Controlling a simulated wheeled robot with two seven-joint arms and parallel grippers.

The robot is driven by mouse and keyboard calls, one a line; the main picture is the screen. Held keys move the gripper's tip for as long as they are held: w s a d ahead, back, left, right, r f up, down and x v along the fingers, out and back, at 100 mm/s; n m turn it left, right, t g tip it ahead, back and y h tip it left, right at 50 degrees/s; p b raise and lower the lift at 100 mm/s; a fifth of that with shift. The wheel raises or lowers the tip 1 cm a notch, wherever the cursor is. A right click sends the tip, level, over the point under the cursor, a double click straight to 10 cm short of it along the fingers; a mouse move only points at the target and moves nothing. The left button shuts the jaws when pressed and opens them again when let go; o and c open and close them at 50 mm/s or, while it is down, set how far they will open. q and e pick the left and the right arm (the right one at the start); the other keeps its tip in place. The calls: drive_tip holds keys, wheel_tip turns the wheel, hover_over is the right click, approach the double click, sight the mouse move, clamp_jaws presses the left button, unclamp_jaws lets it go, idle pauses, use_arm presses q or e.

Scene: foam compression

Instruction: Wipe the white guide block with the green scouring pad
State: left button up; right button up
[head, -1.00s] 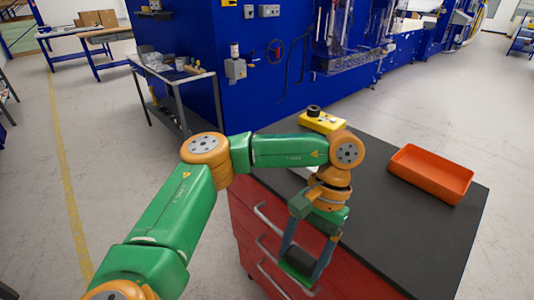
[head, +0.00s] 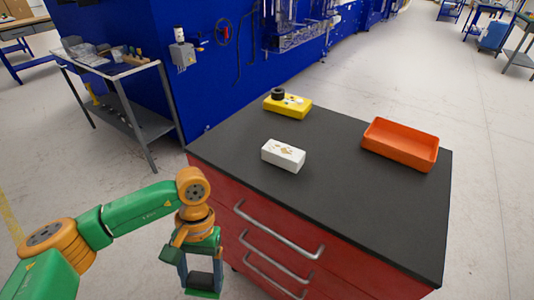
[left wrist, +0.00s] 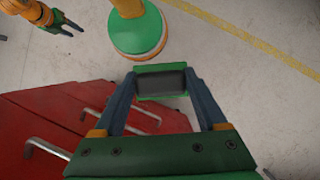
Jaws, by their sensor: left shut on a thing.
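The white guide block (head: 283,157) lies on the dark top of the red cabinet, near its front left edge. Brownish marks show on its upper face. My left gripper (head: 203,282) is shut on the green scouring pad, in front of the cabinet and below its top, apart from the block. The pad (left wrist: 161,68) shows in the left wrist view between the two fingertips, with a dark face and green edges. My right gripper (left wrist: 70,26) shows at the top left of the left wrist view, its fingers apart with nothing visible between them.
An orange tray (head: 400,146) stands at the right of the dark worktop (head: 330,190). A yellow block (head: 287,106) with a black round part sits at the back left. The worktop between them and at the front right is clear. Drawer handles (head: 275,236) stick out from the cabinet front.

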sight(202, 291)
use_arm(q)
drive_tip(key=shift+x, duration=2.15)
drive_tip(key=shift+r, duration=0.1)
